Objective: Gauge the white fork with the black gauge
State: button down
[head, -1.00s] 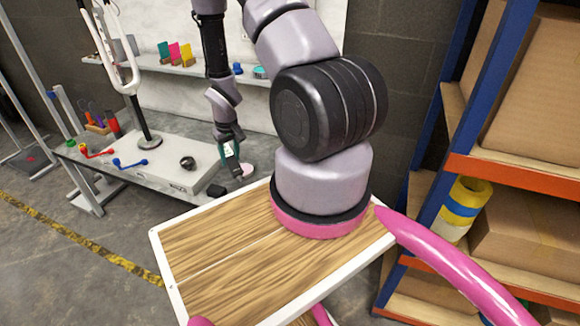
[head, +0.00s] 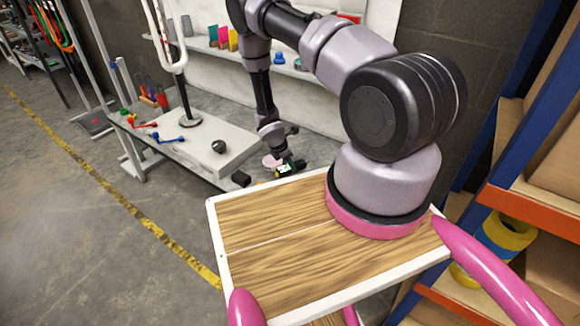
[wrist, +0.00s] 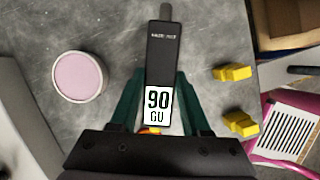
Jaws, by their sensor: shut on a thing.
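The white fork (head: 166,38) stands upright on a dark post on the grey bench, at the upper left of the head view; its top is cut off. My gripper (wrist: 159,80) has dark green fingers, shut on the black gauge (wrist: 162,60) from both sides. The gauge's white display reads "90 GU", and its narrow end points away from the gripper. In the head view, my gripper (head: 288,168) is low at the right end of the bench, well to the right of the fork and apart from it.
A pink disc (wrist: 78,76) lies left of the gauge, with yellow pieces (wrist: 232,73) to its right. The bench (head: 210,160) also bears a dark round thing (head: 218,147) and coloured-handled tools (head: 168,139). A blue-and-orange shelf rack (head: 530,200) stands at right; the floor at left is clear.

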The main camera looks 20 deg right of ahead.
jog(key=shift+w+f+n, duration=0.35)
jog(key=shift+f+n, duration=0.05)
jog(key=shift+n, duration=0.2)
jog(key=shift+t, duration=0.3)
jog(key=shift+f, duration=2.6)
jog(key=shift+c, duration=1.4)
grip_release()
